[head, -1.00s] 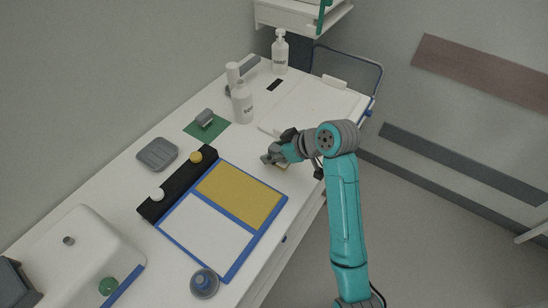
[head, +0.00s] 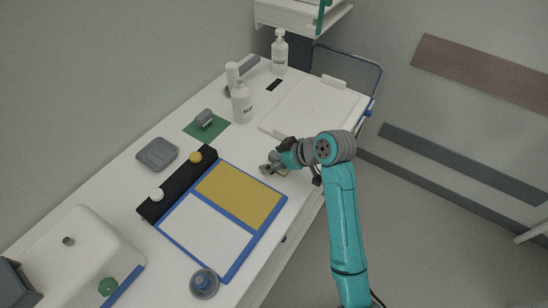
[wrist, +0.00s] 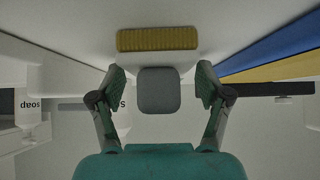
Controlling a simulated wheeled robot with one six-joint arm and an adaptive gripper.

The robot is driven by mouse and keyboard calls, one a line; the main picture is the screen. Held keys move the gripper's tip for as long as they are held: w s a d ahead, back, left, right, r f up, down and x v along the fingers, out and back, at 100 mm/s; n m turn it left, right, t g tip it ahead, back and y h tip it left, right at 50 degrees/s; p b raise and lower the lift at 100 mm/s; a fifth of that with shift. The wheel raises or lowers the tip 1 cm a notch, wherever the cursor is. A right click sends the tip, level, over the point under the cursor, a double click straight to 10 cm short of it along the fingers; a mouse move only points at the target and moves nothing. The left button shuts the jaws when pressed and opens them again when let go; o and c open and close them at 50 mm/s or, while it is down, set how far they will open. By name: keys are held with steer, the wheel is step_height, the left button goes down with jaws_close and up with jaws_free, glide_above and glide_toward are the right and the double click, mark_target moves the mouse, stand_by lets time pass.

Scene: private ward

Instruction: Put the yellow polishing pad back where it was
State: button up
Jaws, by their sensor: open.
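The yellow polishing pad (wrist: 158,39) shows at the top of the wrist view as a ribbed yellow strip under a pale body. A grey rounded block (wrist: 158,90), seemingly its grip, sits between my fingers. My gripper (wrist: 158,88) is open, with one finger on each side of the grey block and visible gaps to both. In the head view my gripper (head: 272,167) is low over the white counter, just beyond the far right corner of the blue-framed board (head: 233,270). My gripper and arm mostly hide the pad there.
The board has a yellow panel (head: 238,195) and a white panel (head: 205,233). A black strip (head: 177,188) with yellow and white knobs lies along it. A green mat (head: 206,127) holds a grey-handled item. Soap bottles (head: 242,104) stand behind; a sink (head: 75,250) is front left.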

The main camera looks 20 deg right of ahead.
steer(key=shift+r, duration=0.2)
steer(key=v, duration=1.2)
steer(key=shift+d+f, duration=0.1)
